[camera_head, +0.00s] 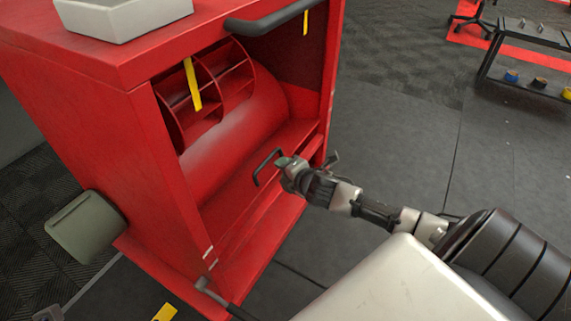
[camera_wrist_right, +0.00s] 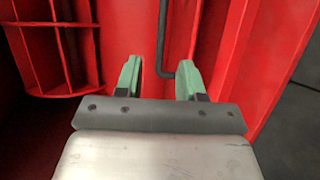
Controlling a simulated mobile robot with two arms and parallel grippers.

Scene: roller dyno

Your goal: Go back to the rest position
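My right gripper (camera_head: 284,164) is in front of the red dyno cabinet (camera_head: 120,130), beside a small dark handle (camera_head: 266,168) on its lower front. In the right wrist view, my right gripper (camera_wrist_right: 160,80) has its two green fingers apart. The dark rod of the handle (camera_wrist_right: 163,45) shows between them, further out. I see nothing held, and I cannot tell whether a finger touches the handle.
The cabinet's open front shows a red roller (camera_head: 245,115) with ribbed compartments. A thick dark bar (camera_head: 270,22) crosses its top. A white tray (camera_head: 125,15) sits on top. A grey-green container (camera_head: 85,228) is at the left side. Grey floor (camera_head: 400,130) is clear to the right.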

